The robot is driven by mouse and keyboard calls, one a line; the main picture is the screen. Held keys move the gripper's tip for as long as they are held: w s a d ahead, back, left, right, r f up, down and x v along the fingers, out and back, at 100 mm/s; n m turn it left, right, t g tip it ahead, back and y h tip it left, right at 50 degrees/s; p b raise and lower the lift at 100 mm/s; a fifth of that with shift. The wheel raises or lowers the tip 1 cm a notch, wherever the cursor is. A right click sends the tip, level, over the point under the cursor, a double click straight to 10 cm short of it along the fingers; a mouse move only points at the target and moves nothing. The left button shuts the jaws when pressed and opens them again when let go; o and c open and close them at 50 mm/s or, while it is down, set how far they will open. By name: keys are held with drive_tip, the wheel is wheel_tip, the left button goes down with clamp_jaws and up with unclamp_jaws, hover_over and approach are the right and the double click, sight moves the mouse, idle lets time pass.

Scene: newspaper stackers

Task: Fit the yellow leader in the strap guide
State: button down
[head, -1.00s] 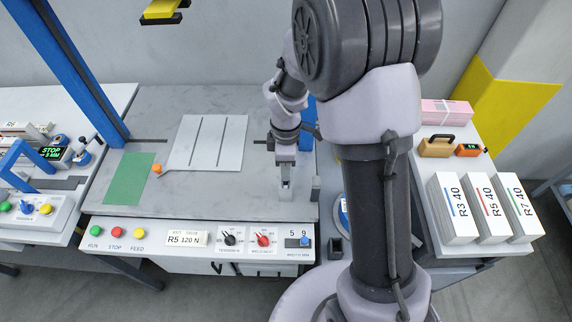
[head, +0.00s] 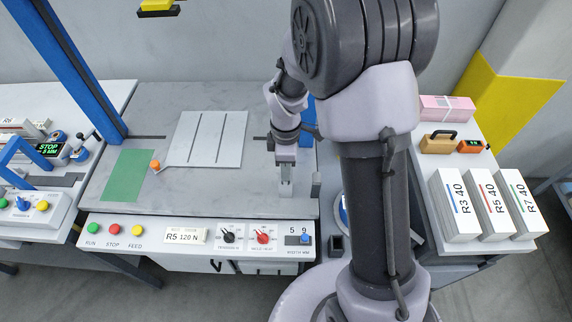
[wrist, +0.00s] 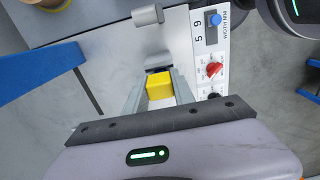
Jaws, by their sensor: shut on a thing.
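My gripper (head: 286,190) points down at the front right of the grey bench, by the control panel's edge. In the wrist view my gripper (wrist: 158,98) is shut on the yellow leader (wrist: 160,86), a small yellow block between the two fingers. A grey block (wrist: 148,16), perhaps part of the strap guide, stands on the bench beyond the fingertips. In the head view a grey upright block (head: 316,186) stands just right of the fingers. The leader is hidden there. Whether the leader touches or enters the guide cannot be told.
The control panel (head: 200,238) with knobs and buttons runs along the bench front. A pale plate (head: 206,138) and a green patch (head: 127,175) lie to the left. Blue posts (head: 80,80) rise at the left.

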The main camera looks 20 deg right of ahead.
drive_tip(key=shift+f+b, duration=0.65)
drive_tip(key=shift+f, duration=0.35)
drive_tip(key=c, duration=1)
unclamp_jaws()
drive_tip(key=shift+o, duration=0.2)
drive_tip(key=shift+r, duration=0.1)
wheel_tip(320, 180, up, 24)
drive_tip(key=p, duration=1.2)
drive_tip(key=shift+r+p, duration=0.15)
drive_tip(key=shift+p, duration=0.15)
